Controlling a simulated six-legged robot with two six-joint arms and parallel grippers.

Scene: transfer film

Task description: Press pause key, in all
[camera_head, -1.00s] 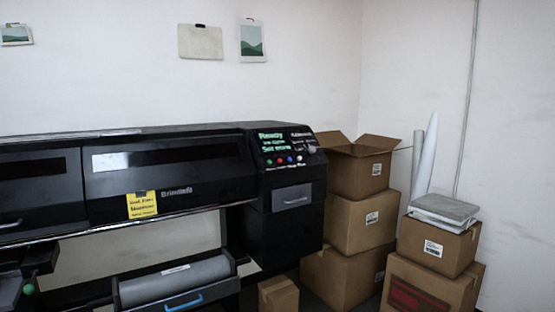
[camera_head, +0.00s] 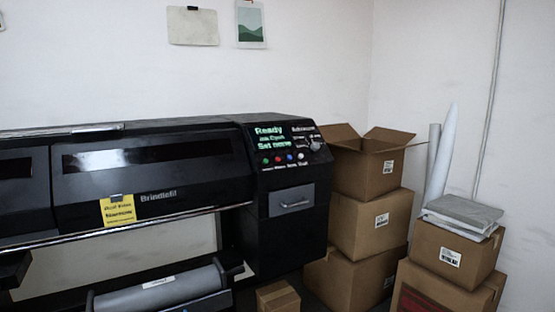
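A large black printer (camera_head: 150,180) marked "Brindlefit" stands along the wall at the left and middle. Its control panel (camera_head: 285,147) is at the right end, with a lit display (camera_head: 270,137) reading "Ready" in green. A grey knob (camera_head: 315,145) sits at the panel's right. The key labels are too small to read, so I cannot tell which is pause. Neither of my grippers is in view.
Stacked cardboard boxes (camera_head: 371,225) stand right of the printer, with an open one (camera_head: 365,172) on top. A small box (camera_head: 278,298) is on the floor. A paper roll (camera_head: 160,288) hangs below the printer.

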